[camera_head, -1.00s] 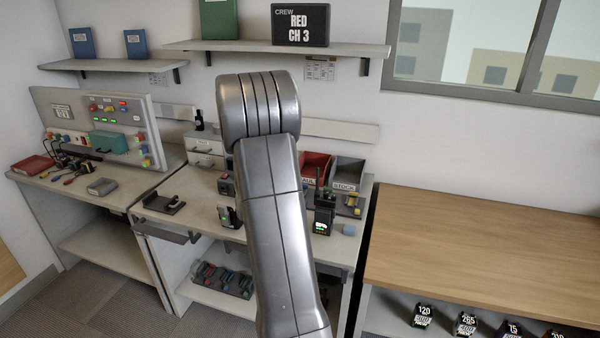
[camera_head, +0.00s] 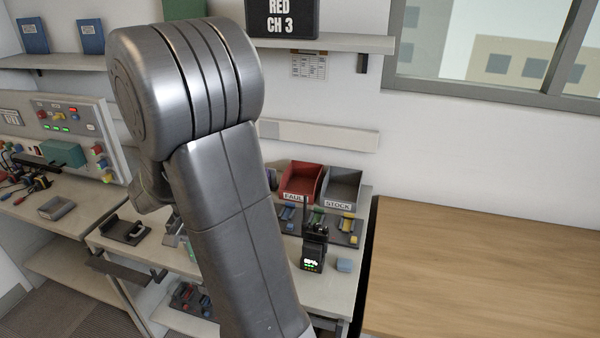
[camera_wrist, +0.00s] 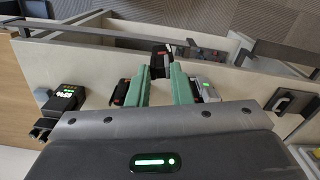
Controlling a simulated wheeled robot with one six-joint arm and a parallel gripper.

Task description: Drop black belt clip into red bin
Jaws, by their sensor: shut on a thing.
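My gripper (camera_wrist: 162,72) has green fingers and is shut on a small black piece with a red mark, which I take as the black belt clip (camera_wrist: 160,56), in the wrist view. It is held at the fingertips, over the bench's front edge in that picture; its height above the bench is unclear. In the head view my arm hides the clip and most of the gripper. The red bin (camera_head: 301,181) stands at the back of the bench, right of my arm, with a label partly reading "FAUL". Its inside is only partly seen.
A grey STOCK bin (camera_head: 341,188) stands right beside the red one. In front are a tray of coloured parts (camera_head: 345,232), an upright black radio (camera_head: 315,247) and a blue block (camera_head: 344,265). A black holder (camera_head: 125,230) lies left. The wooden counter (camera_head: 480,260) is clear.

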